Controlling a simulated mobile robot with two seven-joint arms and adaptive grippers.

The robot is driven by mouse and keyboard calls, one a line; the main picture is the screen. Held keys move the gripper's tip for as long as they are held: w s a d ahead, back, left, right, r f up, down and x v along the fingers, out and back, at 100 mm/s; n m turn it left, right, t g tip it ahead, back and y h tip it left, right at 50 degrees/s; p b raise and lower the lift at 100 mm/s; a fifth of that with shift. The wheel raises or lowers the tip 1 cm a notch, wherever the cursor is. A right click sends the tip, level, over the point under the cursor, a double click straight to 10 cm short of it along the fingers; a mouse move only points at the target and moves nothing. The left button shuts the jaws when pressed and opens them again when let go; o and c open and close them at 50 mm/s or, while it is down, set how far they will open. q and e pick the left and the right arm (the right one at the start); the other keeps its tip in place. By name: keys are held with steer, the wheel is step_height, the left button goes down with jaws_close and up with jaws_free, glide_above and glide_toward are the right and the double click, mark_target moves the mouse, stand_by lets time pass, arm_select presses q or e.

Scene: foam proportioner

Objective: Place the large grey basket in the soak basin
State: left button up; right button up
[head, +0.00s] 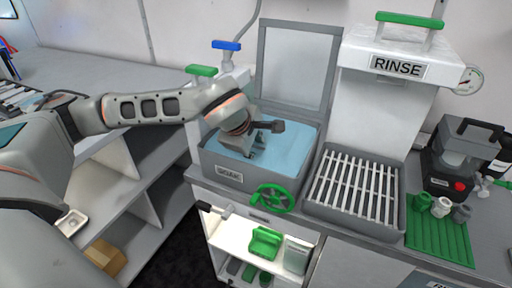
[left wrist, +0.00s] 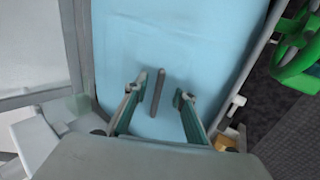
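The soak basin (head: 223,176), a grey tank labelled SOAK with blue liquid, stands at the centre with its clear lid raised. My left gripper (head: 256,150) is over the liquid, pointing down. In the left wrist view its two fingers (left wrist: 160,100) are apart. A thin grey bar (left wrist: 157,92) shows between and beyond the fingertips, against the blue; I cannot tell whether it is the large grey basket's handle. No basket body can be made out in the basin. A pale grey container (head: 297,254) stands on the shelf below. My right gripper is not in view.
A green wheel (head: 273,199) sits at the basin's front. The slatted rinse tray (head: 352,187) is to the right, under the RINSE housing (head: 398,67). A green container (head: 265,242) is on the lower shelf. A green mat (head: 440,241) holds small cups at right.

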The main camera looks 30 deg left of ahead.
arm_select(q)
steer(key=shift+r, duration=0.1)
steer(key=shift+r, duration=0.2)
steer(key=p+v, duration=0.1)
steer(key=v, duration=1)
steer(key=shift+s+r, duration=0.25)
steer(key=shift+s, duration=0.05)
